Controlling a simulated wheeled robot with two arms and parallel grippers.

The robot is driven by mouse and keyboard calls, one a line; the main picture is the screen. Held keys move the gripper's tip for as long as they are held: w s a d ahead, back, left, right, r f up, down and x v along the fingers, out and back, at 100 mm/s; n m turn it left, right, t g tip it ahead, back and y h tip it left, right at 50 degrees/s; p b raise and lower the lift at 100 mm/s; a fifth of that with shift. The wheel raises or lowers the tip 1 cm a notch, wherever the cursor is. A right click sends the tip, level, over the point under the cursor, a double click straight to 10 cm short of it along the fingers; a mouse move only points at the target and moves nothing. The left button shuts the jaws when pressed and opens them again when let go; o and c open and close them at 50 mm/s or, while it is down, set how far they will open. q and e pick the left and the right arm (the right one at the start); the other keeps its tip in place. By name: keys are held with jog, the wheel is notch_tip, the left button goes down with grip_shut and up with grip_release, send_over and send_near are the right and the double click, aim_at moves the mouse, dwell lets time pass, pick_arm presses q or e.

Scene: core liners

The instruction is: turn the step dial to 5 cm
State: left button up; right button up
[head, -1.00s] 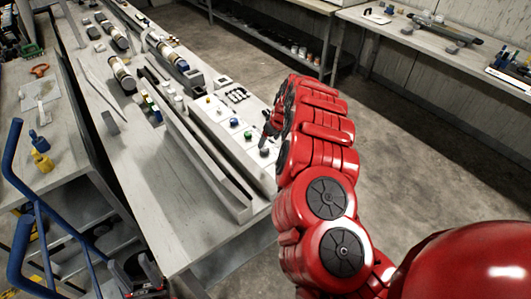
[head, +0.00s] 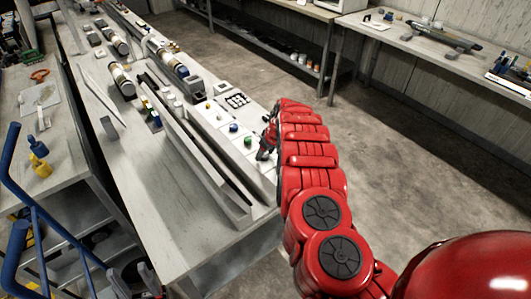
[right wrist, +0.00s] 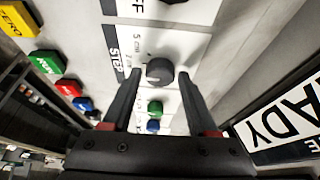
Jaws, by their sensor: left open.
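The step dial (right wrist: 159,71) is a dark round knob on a white panel, beside the printed word STEP and the marks 5 cm and 2 cm. Which mark it points to is not clear. My right gripper (right wrist: 160,76) is open in the right wrist view, one finger on each side of the dial, with gaps showing. In the head view my right gripper (head: 266,147) is over the near end of the white control panel (head: 213,116) and hides the dial. My left gripper (head: 132,281) is at the bottom left, open and away from the panel.
Green (right wrist: 155,107) and blue (right wrist: 153,126) buttons sit near the dial. Yellow, green, red and blue labelled keys (right wrist: 45,63) lie to the left in the wrist view. A long grey rail (head: 198,140) runs beside the panel.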

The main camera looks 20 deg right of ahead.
grip_shut()
jog(key=m+p, duration=0.1)
jog(key=m+h+p, duration=0.1)
jog(key=m, duration=0.1)
jog(key=shift+a+r, duration=0.1)
jog(key=shift+r, duration=0.1)
jog(key=shift+a+f+m+h+p, duration=0.1)
jog(key=shift+m+h+p, duration=0.6)
jog(key=shift+m, duration=0.5)
jog(key=shift+f+m, duration=0.15)
jog(key=shift+m, duration=0.55)
jog(key=shift+m+h+b, duration=0.5)
jog(key=shift+m, duration=0.6)
